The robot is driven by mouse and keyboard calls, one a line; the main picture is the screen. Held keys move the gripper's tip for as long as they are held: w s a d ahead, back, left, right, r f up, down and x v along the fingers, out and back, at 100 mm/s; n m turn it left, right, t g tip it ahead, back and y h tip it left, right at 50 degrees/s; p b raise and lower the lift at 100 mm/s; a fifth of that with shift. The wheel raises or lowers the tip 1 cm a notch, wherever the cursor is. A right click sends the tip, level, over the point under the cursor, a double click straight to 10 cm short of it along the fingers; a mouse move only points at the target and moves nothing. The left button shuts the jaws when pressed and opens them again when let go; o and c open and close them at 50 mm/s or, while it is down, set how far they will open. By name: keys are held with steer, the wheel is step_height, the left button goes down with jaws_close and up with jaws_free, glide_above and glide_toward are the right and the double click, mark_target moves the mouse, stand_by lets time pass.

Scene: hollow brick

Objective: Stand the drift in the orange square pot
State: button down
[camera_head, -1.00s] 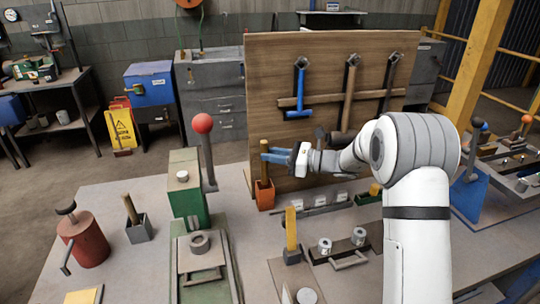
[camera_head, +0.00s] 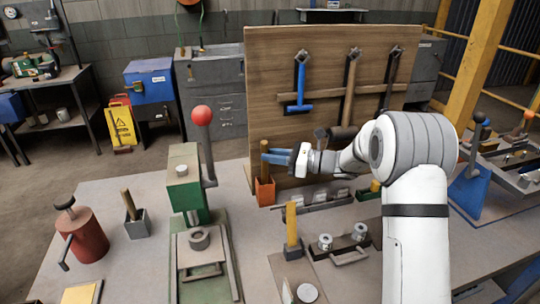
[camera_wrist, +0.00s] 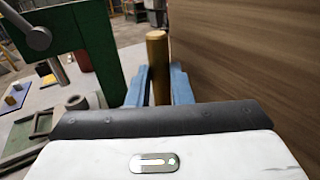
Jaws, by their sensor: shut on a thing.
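The drift (camera_head: 264,171) is a short brass-brown rod, standing about upright. My gripper (camera_head: 266,156) has blue fingers shut around its upper part, coming from the right. In the wrist view the drift (camera_wrist: 158,62) stands between the two blue fingers (camera_wrist: 160,85), its top rising above them. The orange square pot (camera_head: 265,191) stands on the bench in front of the wooden board. The drift's lower end is at the pot's mouth and seems to be inside it. The pot's walls hide how deep it reaches. The pot is hidden in the wrist view.
The wooden tool board (camera_head: 320,75) with hanging hammers rises close behind the pot. A green press (camera_head: 187,185) with a red-knobbed lever stands to the left. A grey pot (camera_head: 137,228) holds another rod. A yellow-handled tool (camera_head: 291,225) stands in front.

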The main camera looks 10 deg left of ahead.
mark_target(273, 182)
steer(key=shift+f+b, duration=2.15)
steer(key=shift+f, duration=1.5)
stand_by(0.5)
steer(key=c, duration=1.2)
jaws_free()
steer(key=shift+s, duration=0.1)
steer(key=shift+c, duration=0.2)
steer(key=shift+o, duration=0.2)
steer(key=shift+f, duration=0.1)
steer(key=shift+d, duration=0.1)
steer(key=d, duration=0.8)
steer(key=shift+s, duration=0.35)
steer(key=shift+p, duration=0.3)
